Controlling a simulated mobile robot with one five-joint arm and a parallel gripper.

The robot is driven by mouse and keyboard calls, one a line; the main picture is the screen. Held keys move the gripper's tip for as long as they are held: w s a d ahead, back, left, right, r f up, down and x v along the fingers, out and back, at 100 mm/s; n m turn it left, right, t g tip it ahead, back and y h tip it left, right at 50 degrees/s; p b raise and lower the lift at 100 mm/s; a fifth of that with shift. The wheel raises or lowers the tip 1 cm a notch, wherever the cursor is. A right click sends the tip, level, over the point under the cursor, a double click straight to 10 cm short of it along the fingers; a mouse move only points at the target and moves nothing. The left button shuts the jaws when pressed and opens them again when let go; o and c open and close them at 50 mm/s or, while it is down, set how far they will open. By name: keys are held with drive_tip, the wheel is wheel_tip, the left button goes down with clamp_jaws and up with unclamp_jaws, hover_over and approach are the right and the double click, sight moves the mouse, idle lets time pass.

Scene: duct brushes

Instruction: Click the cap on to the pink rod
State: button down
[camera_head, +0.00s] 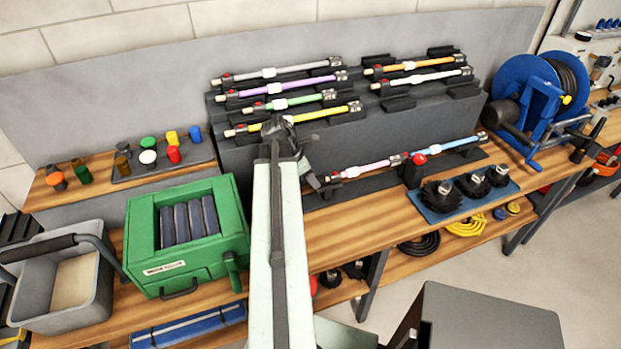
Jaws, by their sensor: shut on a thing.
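The pink rod (366,167) lies on a low dark stand in front of the stepped rack. Its left end is beside my gripper, and its right end is near a red knob (419,159). My gripper (314,183) is at the end of my arm, low and just left of the rod's left end. It is small in view and partly behind my arm. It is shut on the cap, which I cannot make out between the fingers. Whether the cap touches the rod cannot be told.
Several coloured rods rest on the rack (240,155) behind. A blue rod (447,145) continues the pink rod's line. Loose caps stand on a tray (190,160) at left. A green machine (190,262), a blue brush tray (442,212) and a blue reel (520,75) flank the bench.

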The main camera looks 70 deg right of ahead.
drive_tip(key=shift+s+d, duration=0.55)
drive_tip(key=shift+s, duration=0.05)
drive_tip(key=c, duration=1)
unclamp_jaws()
drive_tip(key=p+v, duration=0.7)
drive_tip(key=v, duration=0.1)
drive_tip(key=shift+f, duration=0.1)
